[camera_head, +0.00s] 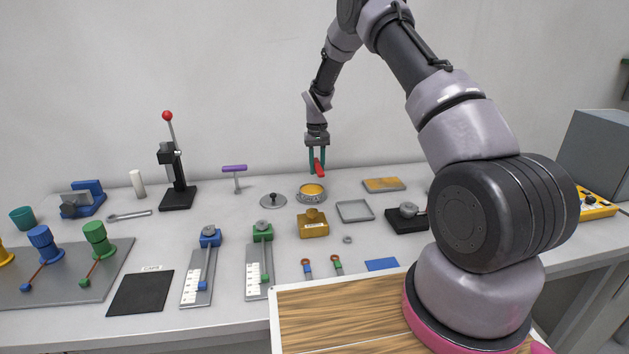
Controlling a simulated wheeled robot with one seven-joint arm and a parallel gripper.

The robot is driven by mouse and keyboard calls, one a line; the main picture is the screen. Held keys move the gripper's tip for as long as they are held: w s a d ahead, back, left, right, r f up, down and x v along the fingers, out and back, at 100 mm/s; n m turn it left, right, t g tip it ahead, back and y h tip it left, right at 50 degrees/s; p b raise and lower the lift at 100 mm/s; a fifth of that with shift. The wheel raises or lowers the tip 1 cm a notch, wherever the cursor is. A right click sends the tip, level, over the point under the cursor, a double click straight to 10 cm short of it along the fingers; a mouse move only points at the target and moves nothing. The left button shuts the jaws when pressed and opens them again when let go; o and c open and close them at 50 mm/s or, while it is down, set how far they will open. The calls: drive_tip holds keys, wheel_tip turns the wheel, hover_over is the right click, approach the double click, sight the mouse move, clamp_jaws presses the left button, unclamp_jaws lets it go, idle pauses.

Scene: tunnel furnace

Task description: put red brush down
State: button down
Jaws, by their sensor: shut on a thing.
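The red brush (319,168) is held between the fingers of my gripper (317,160), in the air toward the back of the table. My gripper points down with its two teal fingers shut on the brush. Below it on the table stands a grey round dish (311,194) with a yellow-orange inside. The brush looks apart from the dish and from the table. The brush's far end is hard to make out at this size.
A round grey lid (273,200) lies left of the dish and a yellow block (313,224) sits in front. A grey square frame (354,211) and an orange-topped plate (383,185) lie to the right. A purple-handled tool (235,172) stands left. Bare table shows between them.

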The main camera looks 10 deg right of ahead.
drive_tip(key=shift+f, duration=2.3)
drive_tip(key=shift+f, duration=0.15)
drive_tip(key=c, duration=0.7)
unclamp_jaws()
drive_tip(key=shift+o, duration=0.2)
